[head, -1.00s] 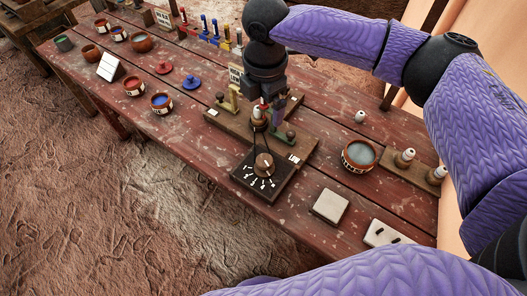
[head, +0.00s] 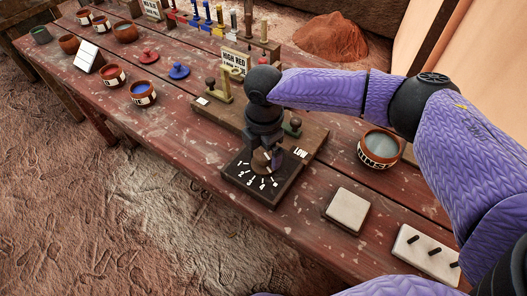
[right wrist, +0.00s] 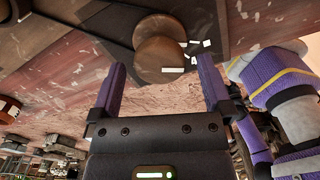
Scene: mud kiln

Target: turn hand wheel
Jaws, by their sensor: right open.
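The hand wheel, a round brown wooden knob (head: 260,162), sits on a black square dial plate (head: 262,193) with white numbers and tick marks. In the right wrist view the knob (right wrist: 160,50) shows close, with white marks beside it. My right gripper (head: 268,155) points down over the dial and partly hides the knob. In the right wrist view my right gripper (right wrist: 160,66) is open, with one finger to each side of the knob and visible gaps between. I cannot tell how deep the fingers reach around it. My left gripper is not in view.
A labelled bowl (head: 379,149) stands right. A pale square block (head: 347,209) and a pegged white plate (head: 426,254) lie at the front right.

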